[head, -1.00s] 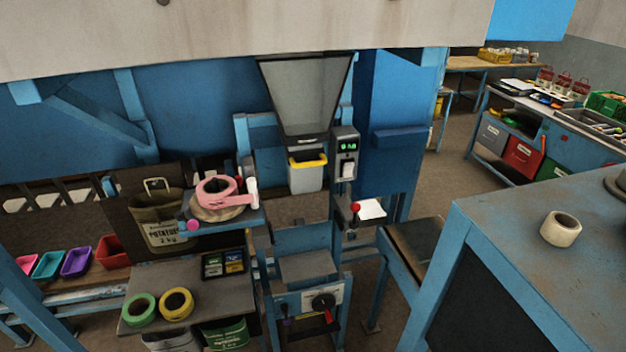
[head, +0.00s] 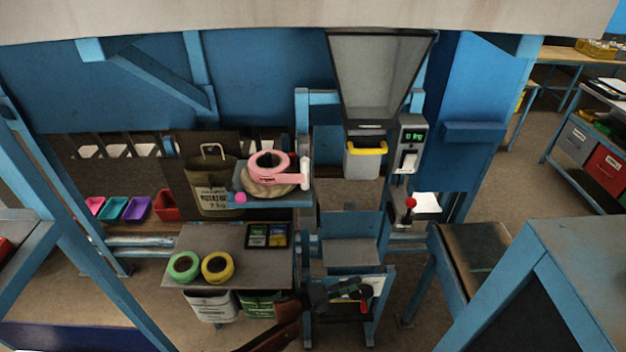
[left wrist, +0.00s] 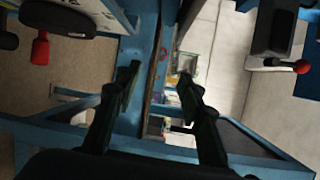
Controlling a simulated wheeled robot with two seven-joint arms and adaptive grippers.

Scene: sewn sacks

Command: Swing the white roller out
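The white roller (head: 305,172) is a small upright cylinder at the right end of the small blue shelf (head: 275,201), beside a pink tape roll (head: 267,165) that lies on a tan sack or pad. My left gripper (head: 345,290) is low in the head view, below and right of the roller and well apart from it, in front of the grey stand with the red handle. In the left wrist view its two dark fingers (left wrist: 158,78) are spread with nothing between them. I cannot make out the roller in that view. My right gripper is not in view.
A red-knobbed lever (head: 411,203) stands below. Green (head: 183,266) and yellow (head: 217,267) tape rolls lie on the lower table (head: 200,240). A brown potato sack (head: 212,185) stands behind. Blue posts flank the area.

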